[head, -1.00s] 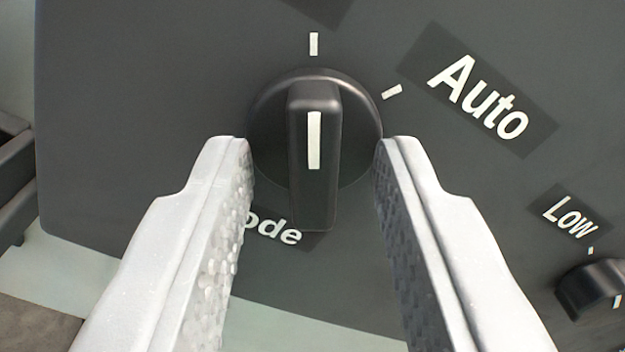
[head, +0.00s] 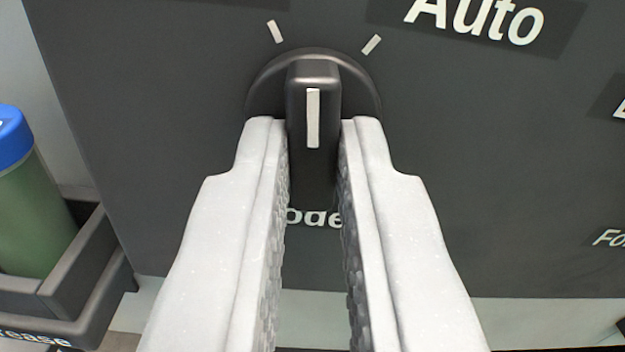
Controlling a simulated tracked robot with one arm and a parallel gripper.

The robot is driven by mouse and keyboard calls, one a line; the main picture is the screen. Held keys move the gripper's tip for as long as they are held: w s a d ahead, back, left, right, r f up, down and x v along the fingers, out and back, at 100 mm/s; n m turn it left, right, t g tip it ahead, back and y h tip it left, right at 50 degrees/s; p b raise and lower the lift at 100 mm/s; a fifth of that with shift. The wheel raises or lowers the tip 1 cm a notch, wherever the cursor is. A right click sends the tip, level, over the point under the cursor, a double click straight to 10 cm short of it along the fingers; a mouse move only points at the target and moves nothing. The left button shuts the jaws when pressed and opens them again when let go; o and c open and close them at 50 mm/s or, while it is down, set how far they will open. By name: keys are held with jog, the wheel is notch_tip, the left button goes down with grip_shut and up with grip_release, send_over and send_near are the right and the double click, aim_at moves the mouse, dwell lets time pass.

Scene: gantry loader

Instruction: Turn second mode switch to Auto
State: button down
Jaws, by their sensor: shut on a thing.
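The mode switch (head: 313,105) is a black round knob with a raised bar and a white pointer line, on a dark grey panel. Two white tick marks, a left one (head: 275,32) and a right one (head: 371,45), sit above it. The "Auto" label (head: 476,18) is beyond the right tick. The pointer stands between the two ticks, on neither. My gripper (head: 314,140) is shut on the switch's bar, one finger on each side. The fingers partly hide the "Mode" label (head: 315,217) below the knob.
A green bottle with a blue cap (head: 30,195) stands in a dark holder (head: 85,262) at the left, beside the panel. Other labels show partly at the right edge. The panel (head: 490,170) is clear just right of my gripper.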

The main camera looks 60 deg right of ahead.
jog(key=m, duration=0.3)
jog(key=shift+m+b, duration=0.3)
jog(key=shift+b, duration=0.1)
jog(key=shift+m+b, duration=0.65)
jog(key=shift+m, duration=1.15)
jog(key=c, duration=1.5)
grip_release()
jog(key=shift+d, duration=0.15)
jog(key=shift+o, duration=0.2)
